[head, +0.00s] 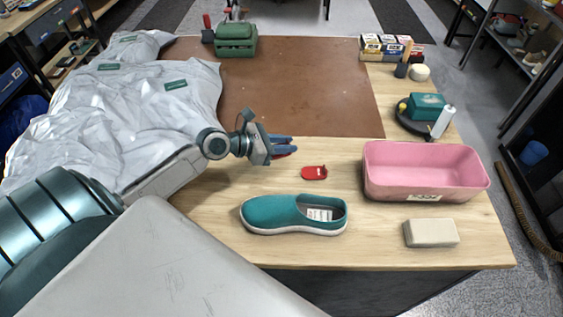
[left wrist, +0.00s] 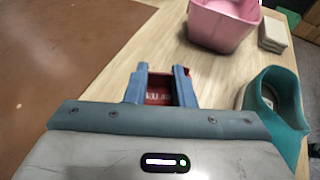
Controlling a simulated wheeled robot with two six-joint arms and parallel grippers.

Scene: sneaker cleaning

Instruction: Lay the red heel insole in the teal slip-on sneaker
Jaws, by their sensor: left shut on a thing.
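The teal slip-on sneaker (head: 272,212) stands upright on the wood table, toe to the left, with a white label inside its opening; part of it shows at the right of the left wrist view (left wrist: 284,95). My left gripper (head: 284,146) is behind it, above the table, its blue fingers shut on a red insole (left wrist: 158,97) that shows between them. Only a sliver of this piece shows under the fingers in the head view. Another red piece (head: 313,173) with a white mark lies flat between gripper and sneaker. My right gripper is not in view.
A pink bin (head: 415,187) stands right of the sneaker, with a cream block (head: 431,234) before it. A brown mat (head: 300,90) covers the back. Grey bags (head: 120,130) lie at left. Bare wood surrounds the sneaker.

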